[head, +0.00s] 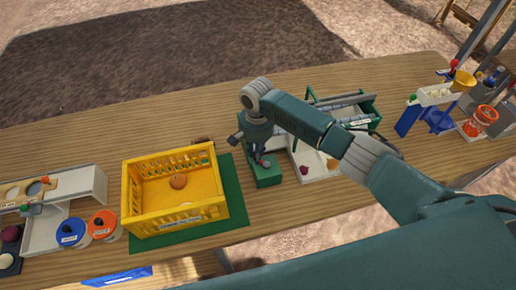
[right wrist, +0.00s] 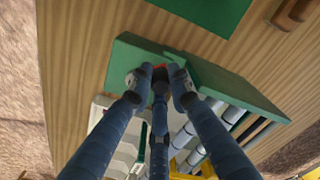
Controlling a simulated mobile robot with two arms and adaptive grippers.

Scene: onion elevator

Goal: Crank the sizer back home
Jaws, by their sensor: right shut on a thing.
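The sizer (head: 264,176) has a green end housing and stands right of the yellow crate in the head view. In the right wrist view its green housing (right wrist: 130,60) and a row of grey rollers (right wrist: 233,113) show. My right gripper (head: 262,160) is over the green end; in the right wrist view its blue fingers (right wrist: 160,78) are closed around a small red part (right wrist: 160,67), likely the crank knob. The crank arm and any home mark are hidden by the fingers. My left gripper is not in view.
A yellow crate (head: 150,222) holding an onion (head: 178,182) stands on a green mat (head: 236,205). A purple onion (head: 304,170) and a tan one (head: 332,164) lie in the white tray. Blue and orange lidded containers are at left. The table's back left is clear.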

